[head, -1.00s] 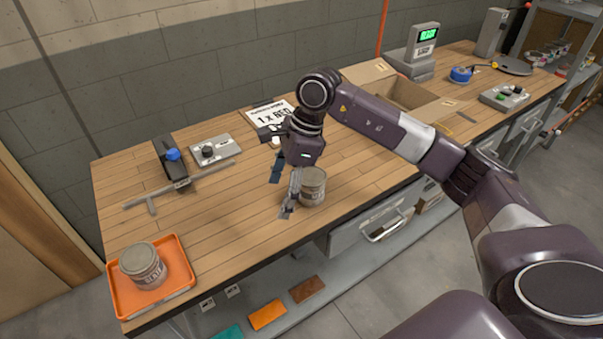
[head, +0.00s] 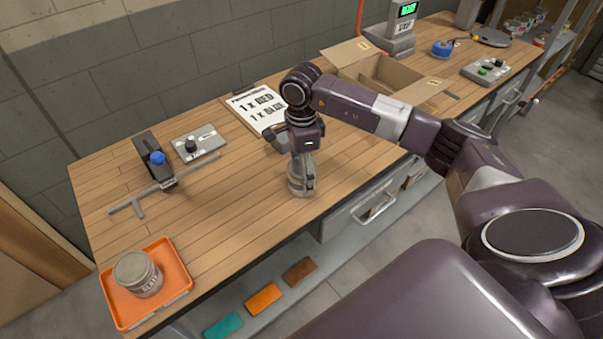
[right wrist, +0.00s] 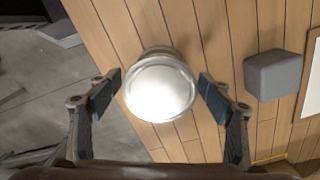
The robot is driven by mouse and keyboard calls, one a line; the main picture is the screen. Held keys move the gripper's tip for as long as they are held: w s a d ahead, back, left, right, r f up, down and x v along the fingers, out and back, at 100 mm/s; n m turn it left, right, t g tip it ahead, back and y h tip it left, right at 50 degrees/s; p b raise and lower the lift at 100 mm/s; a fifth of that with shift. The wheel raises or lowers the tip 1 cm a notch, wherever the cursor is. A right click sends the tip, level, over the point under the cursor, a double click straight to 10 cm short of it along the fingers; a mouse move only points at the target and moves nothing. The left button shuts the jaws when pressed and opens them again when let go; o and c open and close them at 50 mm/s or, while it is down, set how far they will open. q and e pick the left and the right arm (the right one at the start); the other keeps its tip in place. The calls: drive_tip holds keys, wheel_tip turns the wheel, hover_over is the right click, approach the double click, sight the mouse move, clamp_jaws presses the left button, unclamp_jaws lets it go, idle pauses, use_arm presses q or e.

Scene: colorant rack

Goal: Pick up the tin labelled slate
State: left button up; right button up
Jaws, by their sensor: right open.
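A grey lidded tin (head: 138,274) stands upright in the orange tray (head: 178,262) at the table's front left corner; its label seems to read slate. A second tin (head: 297,184) stands near the table's front edge, its label hidden. My right gripper (head: 303,178) points down over this second tin. In the right wrist view the tin's pale round lid (right wrist: 160,90) lies between the spread fingers (right wrist: 160,95), with a gap on at least the right side. My left gripper is not in view.
A grey block (right wrist: 273,75) stands close beside the second tin. An order sheet (head: 257,107) and an open cardboard box (head: 380,75) lie behind. A grey control box (head: 198,147) and a black device with a blue knob (head: 155,160) stand at left.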

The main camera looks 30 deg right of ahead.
drive_tip(key=c, duration=1.5)
drive_tip(key=shift+o, duration=0.2)
drive_tip(key=shift+w, duration=0.1)
